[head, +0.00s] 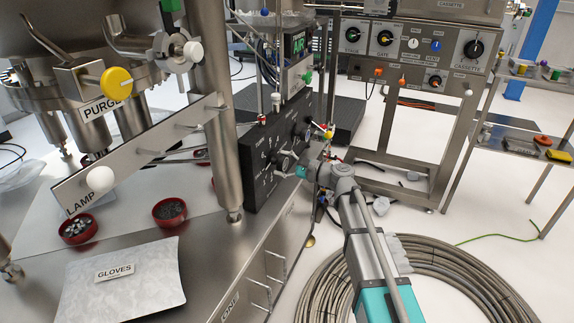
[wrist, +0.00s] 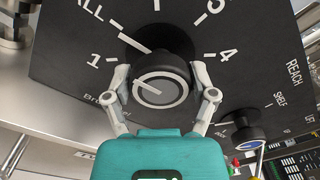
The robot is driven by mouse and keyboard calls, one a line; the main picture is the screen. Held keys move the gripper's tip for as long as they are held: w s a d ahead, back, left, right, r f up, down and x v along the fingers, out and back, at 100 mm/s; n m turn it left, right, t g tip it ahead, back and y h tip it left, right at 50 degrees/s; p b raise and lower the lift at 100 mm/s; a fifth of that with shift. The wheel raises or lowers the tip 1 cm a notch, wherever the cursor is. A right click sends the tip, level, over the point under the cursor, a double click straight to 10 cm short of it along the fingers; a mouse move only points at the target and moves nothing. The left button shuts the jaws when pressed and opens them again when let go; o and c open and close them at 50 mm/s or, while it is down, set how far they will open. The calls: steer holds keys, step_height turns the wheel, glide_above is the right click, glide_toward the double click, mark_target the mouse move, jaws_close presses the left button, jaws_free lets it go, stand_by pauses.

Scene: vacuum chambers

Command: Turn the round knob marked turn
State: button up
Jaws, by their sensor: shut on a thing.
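The round knob (wrist: 162,85) is black with a pale ring on its face, set on a black slanted panel (wrist: 70,50) with white numbers around it. A white line on its skirt points up-left, between the "1" and "ALL" marks. My gripper (wrist: 166,86) has its two grey fingers on opposite sides of the knob, shut on it. In the head view, my gripper (head: 291,160) reaches the knob (head: 282,163) from the right and partly covers it. I cannot clearly read the word "turn" beside it.
A second black knob (wrist: 247,134) marked "REACH" is close by at the right. A steel column (head: 212,110) stands left of the panel. A bowl (head: 170,211) and a gloves packet (head: 120,280) lie on the bench. Coiled hose (head: 455,270) covers the floor at right.

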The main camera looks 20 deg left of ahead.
steer(key=shift+s+f, duration=0.1)
steer(key=shift+s, duration=0.15)
steer(key=o, duration=1)
steer(key=shift+w, duration=0.1)
steer(key=shift+o, duration=0.2)
steer(key=shift+w, duration=0.1)
steer(key=shift+d, duration=0.2)
steer(key=s+d, duration=0.1)
steer(key=d, duration=1)
steer(key=shift+d, duration=0.3)
